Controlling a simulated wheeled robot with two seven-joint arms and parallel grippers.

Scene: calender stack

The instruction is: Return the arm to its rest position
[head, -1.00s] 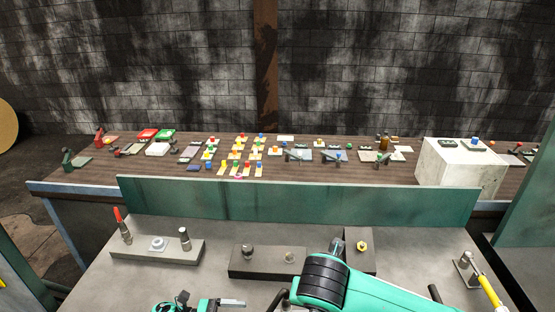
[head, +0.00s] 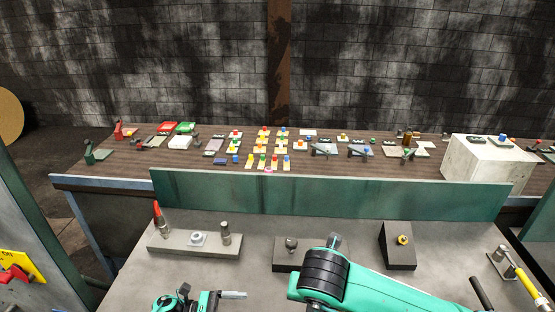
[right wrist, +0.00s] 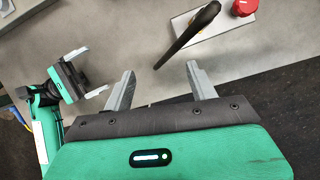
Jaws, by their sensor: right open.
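My right arm reaches across the bottom of the head view as a green link with a black joint; its gripper does not show there. In the right wrist view my right gripper (right wrist: 160,78) is open, its two grey fingers wide apart with nothing held between them. My left gripper (head: 232,295) shows at the bottom edge of the head view, partly cut off. It also shows at the left of the right wrist view (right wrist: 92,72), where its fingers stand apart and empty.
A grey workbench (head: 200,272) carries a block with a red-tipped post (head: 160,220), a block with a yellow button (head: 402,240) and a yellow lever (head: 527,284). A green panel (head: 330,196) stands behind. In the right wrist view a black lever (right wrist: 188,36) and red knob (right wrist: 243,7) lie beyond the fingers.

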